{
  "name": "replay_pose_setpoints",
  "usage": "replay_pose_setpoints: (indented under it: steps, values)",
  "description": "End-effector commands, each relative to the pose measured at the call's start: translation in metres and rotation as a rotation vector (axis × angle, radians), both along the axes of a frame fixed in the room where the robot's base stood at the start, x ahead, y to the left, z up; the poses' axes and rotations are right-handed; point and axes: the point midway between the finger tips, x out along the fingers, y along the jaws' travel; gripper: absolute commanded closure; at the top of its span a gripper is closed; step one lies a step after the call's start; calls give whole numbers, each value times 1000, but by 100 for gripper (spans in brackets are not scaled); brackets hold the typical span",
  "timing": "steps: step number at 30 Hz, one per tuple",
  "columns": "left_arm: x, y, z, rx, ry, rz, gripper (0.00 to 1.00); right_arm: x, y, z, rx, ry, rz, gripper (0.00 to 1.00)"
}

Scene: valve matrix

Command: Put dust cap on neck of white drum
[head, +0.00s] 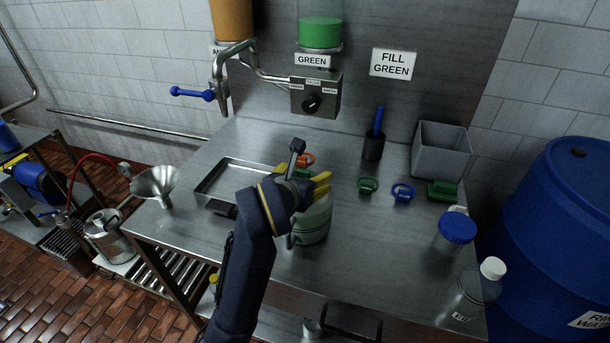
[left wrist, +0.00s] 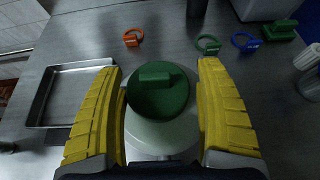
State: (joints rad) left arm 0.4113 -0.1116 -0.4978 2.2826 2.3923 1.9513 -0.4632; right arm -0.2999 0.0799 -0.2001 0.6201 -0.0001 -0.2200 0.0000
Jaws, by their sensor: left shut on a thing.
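The dust cap (left wrist: 158,90) is a round green disc with a raised bar on top. It sits between the yellow fingers of my left gripper (left wrist: 160,100), which is shut on it. The white drum (head: 312,222) stands on the steel bench, directly under the cap, and its pale shoulder (left wrist: 150,138) shows around the cap in the left wrist view. The cap hides the neck, so I cannot tell whether it is seated or just above. In the head view my left gripper (head: 304,182) covers most of the cap. My right gripper is not in view.
An empty metal tray (head: 213,190) lies left of the drum. Orange (head: 304,160), green (head: 368,185) and blue (head: 402,192) rings lie behind and right. A grey bin (head: 440,150), a blue-lidded jar (head: 456,230) and a clear bottle (head: 480,285) stand on the right.

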Motion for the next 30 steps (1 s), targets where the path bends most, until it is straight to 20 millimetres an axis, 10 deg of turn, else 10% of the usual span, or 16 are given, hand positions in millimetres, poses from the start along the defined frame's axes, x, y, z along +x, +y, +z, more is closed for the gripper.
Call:
replay_pose_setpoints:
  steps: [23, 24, 30]
  values:
    - [0, 0, -7, 0, 1, -1, 42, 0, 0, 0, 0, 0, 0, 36]
    - [0, 0, -7, 0, 1, -1, 24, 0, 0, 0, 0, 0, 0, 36]
    - [0, 0, -7, 0, 1, -1, 1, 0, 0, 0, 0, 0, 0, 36]
